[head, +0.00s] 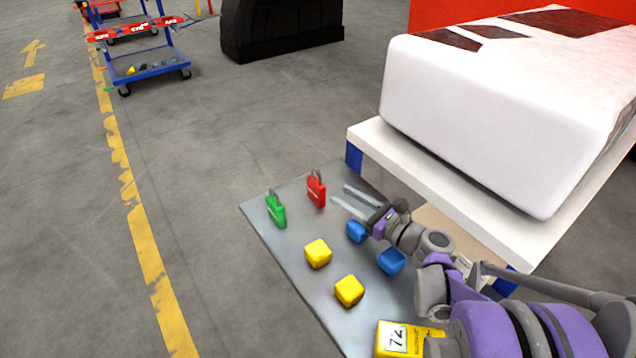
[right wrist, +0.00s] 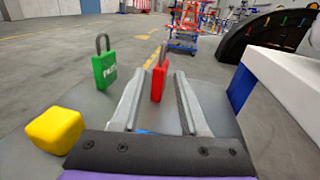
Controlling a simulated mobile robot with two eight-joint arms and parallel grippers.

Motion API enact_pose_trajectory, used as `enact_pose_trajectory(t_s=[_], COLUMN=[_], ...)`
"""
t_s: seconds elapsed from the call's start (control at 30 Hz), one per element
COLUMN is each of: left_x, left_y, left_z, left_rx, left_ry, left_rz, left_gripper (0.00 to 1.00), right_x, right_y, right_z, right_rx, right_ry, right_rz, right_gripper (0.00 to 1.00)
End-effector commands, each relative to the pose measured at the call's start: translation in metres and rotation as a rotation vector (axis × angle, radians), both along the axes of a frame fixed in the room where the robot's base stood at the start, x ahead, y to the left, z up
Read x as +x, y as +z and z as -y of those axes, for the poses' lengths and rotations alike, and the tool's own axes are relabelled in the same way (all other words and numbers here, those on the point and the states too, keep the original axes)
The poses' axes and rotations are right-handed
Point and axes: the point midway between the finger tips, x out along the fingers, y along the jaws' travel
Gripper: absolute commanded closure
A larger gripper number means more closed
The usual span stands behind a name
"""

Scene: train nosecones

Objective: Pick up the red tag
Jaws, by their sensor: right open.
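The red tag (head: 316,190) is padlock-shaped with a grey shackle and stands upright near the far end of the grey metal plate. My right gripper (head: 340,195) is open, its two long fingers pointing at the red tag from the right. In the right wrist view, the red tag (right wrist: 159,80) appears between and just beyond the open fingers (right wrist: 156,90). I cannot tell whether the fingers overlap it in depth. My left gripper is in neither view.
A green tag (head: 275,210) stands left of the red one. Yellow cubes (head: 318,253) and blue cubes (head: 391,262) sit nearer on the plate (head: 315,300). A yellow box (head: 405,340) is at the front. A large white nosecone (head: 480,110) on a white platform bounds the right side.

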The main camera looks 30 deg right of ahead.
Motion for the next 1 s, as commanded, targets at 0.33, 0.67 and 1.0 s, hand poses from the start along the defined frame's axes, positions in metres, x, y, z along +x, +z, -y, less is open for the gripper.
enact_pose_trajectory(t_s=[0.33, 0.67, 1.0], left_x=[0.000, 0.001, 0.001], left_y=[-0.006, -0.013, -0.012], left_z=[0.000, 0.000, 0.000], left_rx=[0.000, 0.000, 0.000], left_ry=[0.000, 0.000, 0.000], left_rz=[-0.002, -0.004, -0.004], left_gripper=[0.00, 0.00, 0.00], right_x=[0.031, 0.070, 0.072], right_y=[0.000, -0.001, 0.000], right_z=[-0.005, -0.018, -0.018], right_rx=[0.032, 0.029, 0.028], right_ry=[-0.007, -0.009, -0.010], right_rz=[0.010, 0.010, 0.010], right_gripper=[0.56, 0.56, 0.72])
